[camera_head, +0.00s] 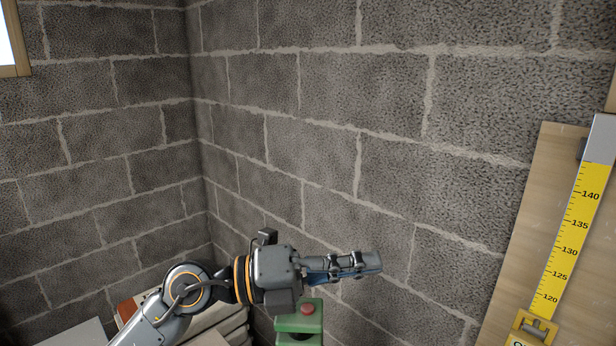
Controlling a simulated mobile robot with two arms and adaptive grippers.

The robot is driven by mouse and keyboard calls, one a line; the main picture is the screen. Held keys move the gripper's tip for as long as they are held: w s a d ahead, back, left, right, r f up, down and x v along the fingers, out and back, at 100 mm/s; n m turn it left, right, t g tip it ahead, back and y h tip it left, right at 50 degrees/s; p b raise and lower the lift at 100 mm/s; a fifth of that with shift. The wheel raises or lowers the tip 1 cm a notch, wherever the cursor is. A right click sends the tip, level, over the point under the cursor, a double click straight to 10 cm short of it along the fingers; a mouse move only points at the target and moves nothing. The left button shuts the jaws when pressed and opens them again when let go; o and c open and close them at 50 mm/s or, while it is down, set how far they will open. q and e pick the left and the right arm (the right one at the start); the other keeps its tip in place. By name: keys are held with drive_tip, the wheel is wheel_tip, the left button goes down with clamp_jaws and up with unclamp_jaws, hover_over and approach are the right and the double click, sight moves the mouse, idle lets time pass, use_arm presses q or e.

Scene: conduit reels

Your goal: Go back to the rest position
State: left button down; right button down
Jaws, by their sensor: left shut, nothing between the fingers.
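My left gripper (372,262) is at the lower middle of the head view, its arm coming in from the lower left. It points to the right, level, in front of the block wall. Its fingers are shut together with nothing between them. A green box with a red button (306,308) shows just below the gripper; the gripper looks apart from it, though the gap in depth is hard to tell. My right gripper is not in view.
Grey block walls (330,120) meet in a corner behind the arm. A wooden board (560,190) with a yellow measuring scale (572,245) stands at the right. Stacked pale items (228,322) and a light surface (75,334) lie at the lower left, partly hidden by my arm.

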use_arm(q)
drive_tip(key=w+a+n+t+y, duration=0.35)
drive_tip(key=a+n+t, duration=0.35)
drive_tip(key=n+t, duration=0.4)
drive_tip(key=w+a+n+t+y, duration=0.2)
drive_tip(key=a+n+t+y, duration=0.2)
drive_tip(key=a+n+t, duration=0.7)
drive_tip(key=s+a+f+n+g+y, duration=0.1)
drive_tip(key=a+f+n+g+y, duration=0.3)
drive_tip(key=f, duration=0.3)
drive_tip(key=a+f+n+g+y, duration=0.1)
drive_tip(key=a+f+n+y, duration=0.1)
drive_tip(key=f+n+y, duration=0.45)
drive_tip(key=s+a+f+n+g+y, duration=0.1)
drive_tip(key=a+f+n+g+y, duration=0.15)
drive_tip(key=f, duration=0.65)
drive_tip(key=s+f+n+g+h, duration=0.2)
drive_tip(key=s+f+g, duration=1.1)
drive_tip(key=s+f, duration=0.9)
wheel_tip(320, 180, down, 22)
drive_tip(key=s+b, duration=0.2)
drive_tip(key=s+a+f+g, duration=0.1)
drive_tip(key=s+a+f, duration=0.1)
drive_tip(key=s+f, duration=0.6)
drive_tip(key=s+a+f+g, duration=0.1)
drive_tip(key=s+f, duration=0.8)
drive_tip(key=f, duration=0.2)
drive_tip(key=shift+a+f+b, duration=0.25)
drive_tip(key=shift+a+b, duration=0.1)
drive_tip(key=shift+b, duration=0.1)
